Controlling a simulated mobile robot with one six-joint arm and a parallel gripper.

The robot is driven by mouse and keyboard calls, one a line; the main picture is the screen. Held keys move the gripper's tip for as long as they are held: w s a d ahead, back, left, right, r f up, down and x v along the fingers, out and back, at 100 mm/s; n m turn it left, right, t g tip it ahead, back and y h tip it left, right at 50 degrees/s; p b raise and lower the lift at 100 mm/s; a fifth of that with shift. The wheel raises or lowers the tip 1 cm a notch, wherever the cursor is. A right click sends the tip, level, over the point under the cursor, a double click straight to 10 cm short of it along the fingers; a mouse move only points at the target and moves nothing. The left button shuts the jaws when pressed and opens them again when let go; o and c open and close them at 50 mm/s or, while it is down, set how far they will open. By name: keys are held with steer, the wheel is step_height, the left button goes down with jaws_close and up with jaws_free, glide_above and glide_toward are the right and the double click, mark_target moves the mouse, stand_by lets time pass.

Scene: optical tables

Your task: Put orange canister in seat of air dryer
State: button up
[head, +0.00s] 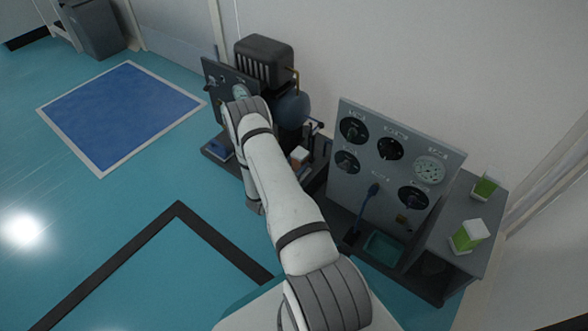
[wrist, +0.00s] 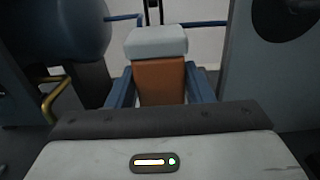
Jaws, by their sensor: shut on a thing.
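The orange canister (wrist: 158,82), a block with a pale grey cap, stands upright in the wrist view between the two blue fingers of my gripper (wrist: 158,90). The fingers are shut on its sides. In the head view the canister (head: 299,155) shows small beside my arm, close to the compressor unit, and my gripper is mostly hidden by the arm. Behind the canister in the wrist view, blue pipes (wrist: 205,23) run left and right with a dark upright part between them. I cannot tell for sure which part is the air dryer's seat; the canister hides what lies directly behind it.
A rounded blue tank (wrist: 60,30) is close on the left in the wrist view; a grey panel (wrist: 245,80) is close on the right. In the head view the gauge panel (head: 380,180) stands right of my arm. Green-and-white canisters (head: 468,236) stand on the right cabinet.

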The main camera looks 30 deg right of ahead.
steer(key=shift+f, duration=0.15)
steer(key=o, duration=1.2)
steer(key=shift+f, duration=0.15)
